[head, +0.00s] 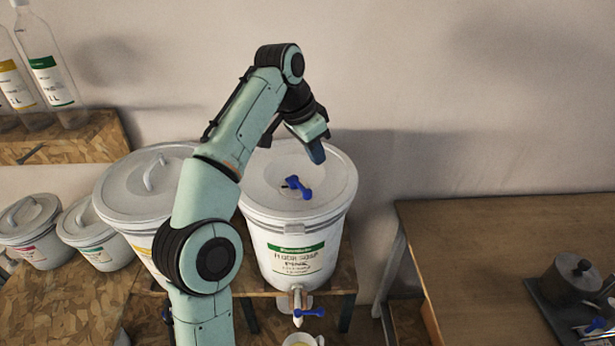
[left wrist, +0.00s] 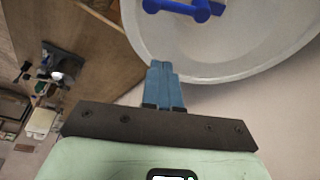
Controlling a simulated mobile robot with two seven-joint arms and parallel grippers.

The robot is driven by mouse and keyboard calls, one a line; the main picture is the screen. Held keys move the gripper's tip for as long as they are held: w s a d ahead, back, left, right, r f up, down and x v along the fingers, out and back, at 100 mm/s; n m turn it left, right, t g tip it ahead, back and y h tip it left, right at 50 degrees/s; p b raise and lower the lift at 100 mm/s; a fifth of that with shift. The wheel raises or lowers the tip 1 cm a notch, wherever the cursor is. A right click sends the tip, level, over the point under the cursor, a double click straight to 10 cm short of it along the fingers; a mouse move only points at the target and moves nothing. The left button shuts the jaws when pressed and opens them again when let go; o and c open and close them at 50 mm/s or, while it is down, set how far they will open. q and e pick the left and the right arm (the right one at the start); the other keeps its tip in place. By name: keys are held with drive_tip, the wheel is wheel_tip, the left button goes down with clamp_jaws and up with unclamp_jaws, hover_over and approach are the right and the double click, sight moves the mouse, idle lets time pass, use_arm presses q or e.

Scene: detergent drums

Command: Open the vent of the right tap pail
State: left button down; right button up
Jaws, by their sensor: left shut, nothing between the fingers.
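The right tap pail (head: 290,240) is a white drum with a green-banded label that reads floor soap, standing on a wooden stand. Its blue vent (head: 298,187) lies on top of the round lid, and a tap with a blue lever (head: 308,312) sticks out low at its front. My left gripper (head: 318,155) is above the far right part of the lid, shut and empty, apart from the vent. In the left wrist view, the shut blue fingers (left wrist: 164,82) point at the lid rim, with the blue vent (left wrist: 182,8) at the top edge. My right gripper is not seen.
Another large lidded pail (head: 135,190) stands left, partly behind my arm, with smaller pails (head: 30,230) beyond it. A shelf (head: 70,140) with bottles is at upper left. A wooden table (head: 490,240) at right holds a dark pot (head: 570,278). A cup (head: 300,340) sits below the tap.

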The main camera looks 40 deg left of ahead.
sight(300, 188)
use_arm(q)
drive_tip(key=x, duration=0.5)
drive_tip(key=s, duration=0.1)
drive_tip(key=s+a+f, duration=0.1)
drive_tip(key=shift+s+f+b, duration=0.2)
drive_tip(key=shift+s+b, duration=0.1)
drive_tip(key=shift+b, duration=0.05)
drive_tip(key=shift+s+a, duration=0.1)
drive_tip(key=shift+s, duration=0.5)
drive_tip(key=shift+w, duration=0.1)
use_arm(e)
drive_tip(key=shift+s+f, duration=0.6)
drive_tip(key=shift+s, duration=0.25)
use_arm(q)
drive_tip(key=shift+w, duration=0.1)
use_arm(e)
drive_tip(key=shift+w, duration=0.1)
